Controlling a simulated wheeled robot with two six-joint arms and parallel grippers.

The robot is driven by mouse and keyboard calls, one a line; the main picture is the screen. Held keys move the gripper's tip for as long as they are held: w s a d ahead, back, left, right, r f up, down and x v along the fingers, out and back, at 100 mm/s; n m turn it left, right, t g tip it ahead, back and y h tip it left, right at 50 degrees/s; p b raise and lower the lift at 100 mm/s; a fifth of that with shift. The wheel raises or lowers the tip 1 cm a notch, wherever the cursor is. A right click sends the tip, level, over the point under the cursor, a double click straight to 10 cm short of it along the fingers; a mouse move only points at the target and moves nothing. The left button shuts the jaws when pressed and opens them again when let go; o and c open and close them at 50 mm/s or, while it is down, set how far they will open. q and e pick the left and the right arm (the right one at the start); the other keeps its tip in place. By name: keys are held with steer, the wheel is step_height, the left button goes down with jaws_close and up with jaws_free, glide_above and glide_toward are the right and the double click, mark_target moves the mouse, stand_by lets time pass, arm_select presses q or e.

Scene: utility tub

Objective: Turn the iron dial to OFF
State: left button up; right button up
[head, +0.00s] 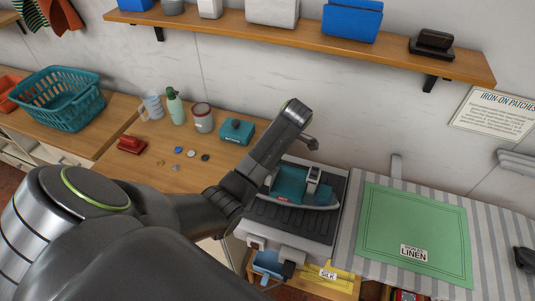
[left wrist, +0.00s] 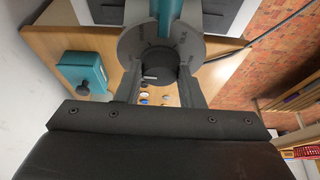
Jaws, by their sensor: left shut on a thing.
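The teal iron (head: 288,186) rests on a dark ribbed stand (head: 290,222) and is partly hidden by my left arm in the head view. In the left wrist view its round black dial (left wrist: 158,66) sits on a grey disc (left wrist: 188,48) with small markings that I cannot read. A short pale mark shows on the lower left of the dial. My left gripper (left wrist: 158,90) is shut on the dial, one finger on each side. My right gripper is in neither view.
A striped ironing board (head: 345,235) with a green cloth (head: 415,235) lies to the right. A teal box (head: 236,131), a jar (head: 202,118), a green bottle (head: 175,106) and a red stapler-like item (head: 131,145) stand on the wooden table left of the stand. A shelf (head: 300,40) runs above.

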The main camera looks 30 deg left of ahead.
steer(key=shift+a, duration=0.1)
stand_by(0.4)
arm_select(q)
steer(key=o, duration=1)
